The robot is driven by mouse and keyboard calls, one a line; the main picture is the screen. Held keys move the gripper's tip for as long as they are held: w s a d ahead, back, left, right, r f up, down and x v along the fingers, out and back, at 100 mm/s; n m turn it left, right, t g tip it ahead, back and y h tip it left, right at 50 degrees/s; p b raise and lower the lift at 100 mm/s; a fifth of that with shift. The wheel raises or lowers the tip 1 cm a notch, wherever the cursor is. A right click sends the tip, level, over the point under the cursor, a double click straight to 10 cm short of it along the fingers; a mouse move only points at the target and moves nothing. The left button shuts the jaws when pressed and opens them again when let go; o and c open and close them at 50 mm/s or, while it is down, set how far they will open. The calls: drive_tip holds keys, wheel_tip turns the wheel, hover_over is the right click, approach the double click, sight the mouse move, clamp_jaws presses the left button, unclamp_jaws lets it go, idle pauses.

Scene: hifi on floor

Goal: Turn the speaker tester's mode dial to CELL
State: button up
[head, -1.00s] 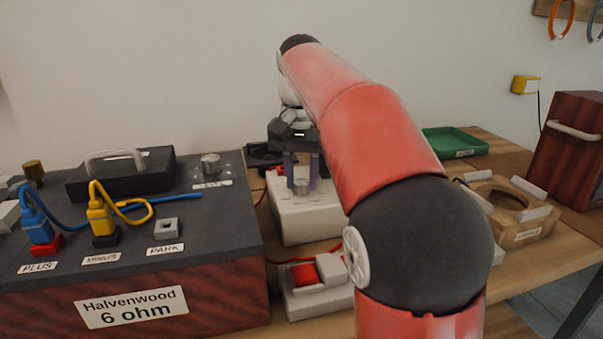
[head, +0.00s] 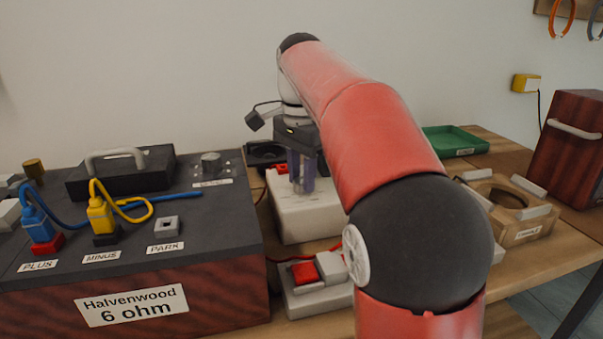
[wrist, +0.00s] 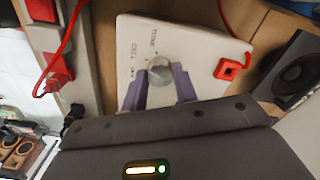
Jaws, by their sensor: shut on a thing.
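The speaker tester (head: 318,218) is a white box on the bench in the middle of the head view. It also shows in the wrist view (wrist: 200,43), with its printed mode labels, CELL and a second word I read only in part. Its grey round mode dial (wrist: 160,68) sits between the purple fingers of my gripper (wrist: 162,80). My gripper is shut on the dial, one finger on each side. In the head view my gripper (head: 302,180) stands over the tester, and its fingers hide the dial. I cannot tell which label the dial points at.
A dark box labelled Halvenwood 6 ohm (head: 200,260) with plugs and cables stands at left. A wooden holder (head: 512,215) and a green tray (head: 455,141) are at right. A black speaker (wrist: 292,75) is beside the tester.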

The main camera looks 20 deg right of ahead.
drive_tip(key=shift+r, duration=0.1)
idle(0.4)
drive_tip(key=o, duration=1)
drive_tip(key=shift+r, duration=3.85)
